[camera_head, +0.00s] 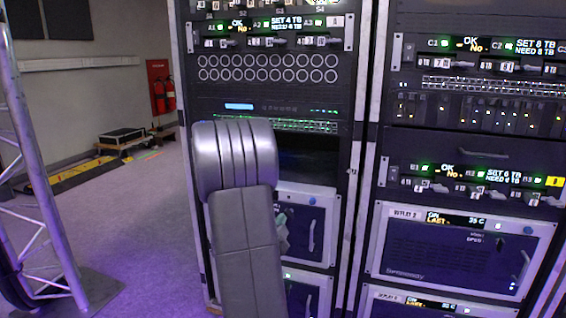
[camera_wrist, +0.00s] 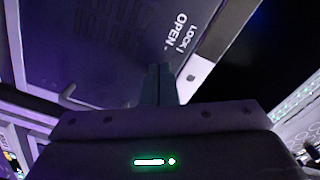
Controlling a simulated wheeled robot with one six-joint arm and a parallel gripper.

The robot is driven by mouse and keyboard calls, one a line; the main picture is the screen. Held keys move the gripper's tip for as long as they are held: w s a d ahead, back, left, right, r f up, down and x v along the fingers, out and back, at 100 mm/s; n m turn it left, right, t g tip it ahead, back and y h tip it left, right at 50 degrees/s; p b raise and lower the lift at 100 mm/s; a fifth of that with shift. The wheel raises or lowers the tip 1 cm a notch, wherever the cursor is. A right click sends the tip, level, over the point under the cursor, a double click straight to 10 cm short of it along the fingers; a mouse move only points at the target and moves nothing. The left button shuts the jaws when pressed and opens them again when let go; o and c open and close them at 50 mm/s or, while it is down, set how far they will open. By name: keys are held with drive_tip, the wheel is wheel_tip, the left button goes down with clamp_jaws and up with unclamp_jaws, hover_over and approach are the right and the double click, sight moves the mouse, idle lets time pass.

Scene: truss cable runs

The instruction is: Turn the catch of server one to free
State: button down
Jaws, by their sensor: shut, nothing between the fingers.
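A server (camera_head: 329,232) with a pale frame and dark front sits in the left rack, partly hidden behind my arm. I cannot read which number it bears. Its front also fills the upper part of the wrist view (camera_wrist: 105,50), with a printed "LOCK" and "OPEN" label (camera_wrist: 181,38) near its pale edge. My gripper (camera_wrist: 160,70) is shut and empty, its fingertips close to the front beside that label. In the head view, my gripper (camera_head: 283,232) shows only in part beside my arm. I cannot make out the catch; the fingers may hide it.
A curved handle (camera_head: 311,236) stands out from the server front. A dark open bay (camera_head: 308,160) lies above it. The right rack (camera_head: 366,215) stands close by, with lit panels. A truss leg (camera_head: 30,150) stands at the left. The floor (camera_head: 145,220) between is clear.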

drive_tip(key=shift+s+d+f+b, duration=0.1)
drive_tip(key=shift+d+f+b, duration=0.25)
drive_tip(key=shift+b, duration=0.8)
drive_tip(key=shift+a+f, duration=0.1)
drive_tip(key=shift+f, duration=0.05)
drive_tip(key=v, duration=0.6)
drive_tip(key=shift+a+f, duration=0.15)
drive_tip(key=shift+f, duration=0.05)
idle(0.4)
